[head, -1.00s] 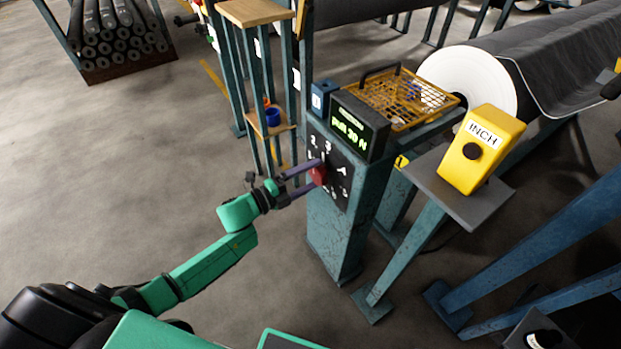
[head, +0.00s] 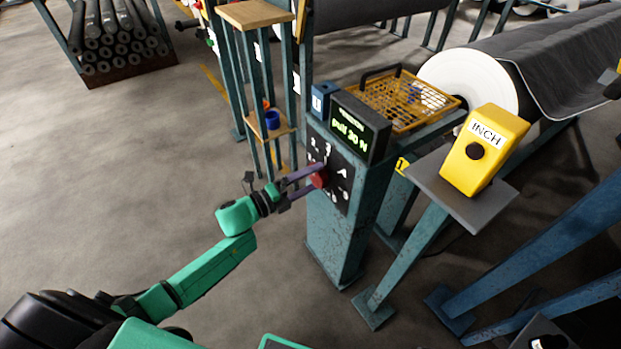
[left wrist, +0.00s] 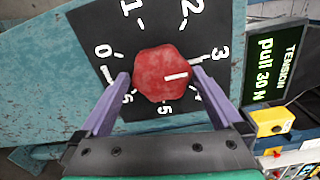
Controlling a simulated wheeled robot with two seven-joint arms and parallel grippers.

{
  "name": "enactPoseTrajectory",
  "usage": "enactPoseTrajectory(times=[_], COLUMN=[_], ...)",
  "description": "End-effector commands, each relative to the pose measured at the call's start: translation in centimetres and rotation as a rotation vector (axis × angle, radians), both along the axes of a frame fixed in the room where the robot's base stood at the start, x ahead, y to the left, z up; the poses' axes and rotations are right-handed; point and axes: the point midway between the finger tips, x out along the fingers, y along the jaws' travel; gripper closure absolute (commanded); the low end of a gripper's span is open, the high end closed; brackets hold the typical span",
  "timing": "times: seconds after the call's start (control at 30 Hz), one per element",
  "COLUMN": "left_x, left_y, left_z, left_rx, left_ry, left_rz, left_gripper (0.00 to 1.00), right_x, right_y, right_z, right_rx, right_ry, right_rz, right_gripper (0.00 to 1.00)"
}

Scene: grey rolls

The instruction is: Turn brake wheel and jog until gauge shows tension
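The red brake wheel (left wrist: 155,85) sits on a black dial plate (left wrist: 112,52) numbered from 0 up. Its white mark points right, close to the 3. My left gripper (left wrist: 160,74) has one finger on each side of the wheel, with a narrow gap showing at both fingertips; it is open. In the head view the left gripper (head: 319,172) reaches the wheel (head: 319,180) from the left. The tension gauge (head: 352,131) reads "pull 30 N", and it also shows in the left wrist view (left wrist: 272,62). The yellow INCH box (head: 488,160) has a black button. My right gripper is not in view.
The INCH box stands on a grey stand plate (head: 432,180) right of the blue post (head: 335,240). A yellow wire basket (head: 385,95) lies behind the gauge. A large grey roll (head: 560,55) is at the back right. Open floor lies at left.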

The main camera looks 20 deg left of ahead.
Motion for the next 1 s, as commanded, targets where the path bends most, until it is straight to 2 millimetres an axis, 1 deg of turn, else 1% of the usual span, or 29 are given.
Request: enactPoseTrajectory(times=[0.23,0.37,0.47,0.7,0.8,0.9,1.0], left_x=[-0.1,-1.2,-2.9,-8.3,-10.0,-10.9,-11.2], left_y=[0.2,1.1,2.4,6.8,8.2,9.0,9.3], left_z=[0.1,0.1,0.1,0.2,0.3,0.3,0.3], left_rx=[-0.001,-0.001,0.0,0.001,-0.001,-0.001,0.0], left_ry=[0.0,0.002,0.003,0.006,0.003,0.002,0.0], left_rz=[0.001,0.003,0.002,0.002,0.001,0.0,0.001], left_gripper=[0.0,0.0,0.0,0.0,0.0,0.0,0.0], right_x=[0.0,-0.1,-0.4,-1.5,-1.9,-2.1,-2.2], right_y=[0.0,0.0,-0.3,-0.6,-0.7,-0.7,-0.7], right_z=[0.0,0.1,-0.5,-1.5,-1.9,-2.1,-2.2], right_rx=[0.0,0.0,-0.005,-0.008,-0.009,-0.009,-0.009], right_ry=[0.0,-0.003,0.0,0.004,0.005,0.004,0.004], right_rz=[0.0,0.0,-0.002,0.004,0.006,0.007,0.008], right_gripper=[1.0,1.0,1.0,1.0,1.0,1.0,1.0])
